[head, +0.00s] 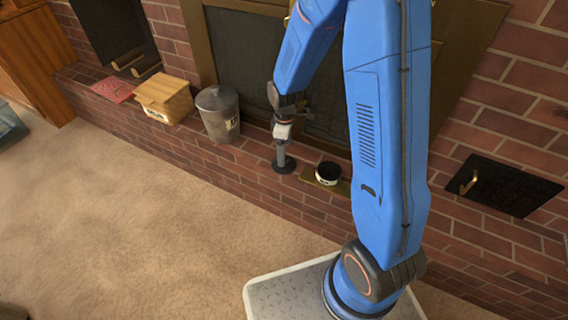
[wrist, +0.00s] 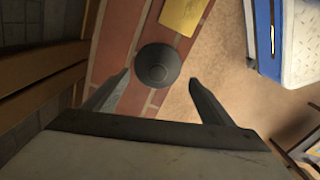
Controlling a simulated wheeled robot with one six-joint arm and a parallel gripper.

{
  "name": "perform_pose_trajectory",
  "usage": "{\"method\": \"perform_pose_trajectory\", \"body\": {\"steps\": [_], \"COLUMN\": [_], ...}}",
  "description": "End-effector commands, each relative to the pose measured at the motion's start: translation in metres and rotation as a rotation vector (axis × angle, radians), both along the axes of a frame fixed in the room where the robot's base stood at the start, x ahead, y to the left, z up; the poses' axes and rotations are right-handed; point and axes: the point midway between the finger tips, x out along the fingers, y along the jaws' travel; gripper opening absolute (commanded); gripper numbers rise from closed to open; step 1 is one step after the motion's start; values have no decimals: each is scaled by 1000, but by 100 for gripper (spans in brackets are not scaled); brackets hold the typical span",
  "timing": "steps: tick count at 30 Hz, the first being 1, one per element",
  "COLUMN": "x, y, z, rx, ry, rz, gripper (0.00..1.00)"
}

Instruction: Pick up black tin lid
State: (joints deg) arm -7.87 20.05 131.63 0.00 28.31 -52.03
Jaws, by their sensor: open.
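A round black tin lid (wrist: 158,65) with a raised centre lies on the brick ledge, centred ahead of my gripper in the wrist view. In the head view the dark disc (head: 284,167) sits directly under the end of my arm. My gripper (wrist: 157,80) is open, with one finger on each side of the lid and nothing held. In the head view my gripper (head: 282,148) points down at the disc; whether it touches cannot be told.
A white tin with a black top (head: 328,174) stands on a yellowish board (head: 342,187) just right of the disc. A grey metal bin (head: 217,114) and a wooden box (head: 163,99) stand left on the ledge. The fireplace screen (head: 255,60) rises behind. Carpet (head: 130,200) in front is clear.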

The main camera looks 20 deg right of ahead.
Motion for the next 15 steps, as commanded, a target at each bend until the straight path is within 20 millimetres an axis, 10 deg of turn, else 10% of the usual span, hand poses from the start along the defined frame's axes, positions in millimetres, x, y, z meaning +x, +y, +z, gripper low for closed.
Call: {"method": "perform_pose_trajectory", "body": {"steps": [15], "x": [6], "y": [3], "z": [-41], "rx": [-1], "ry": [3], "rz": [0], "gripper": [76]}}
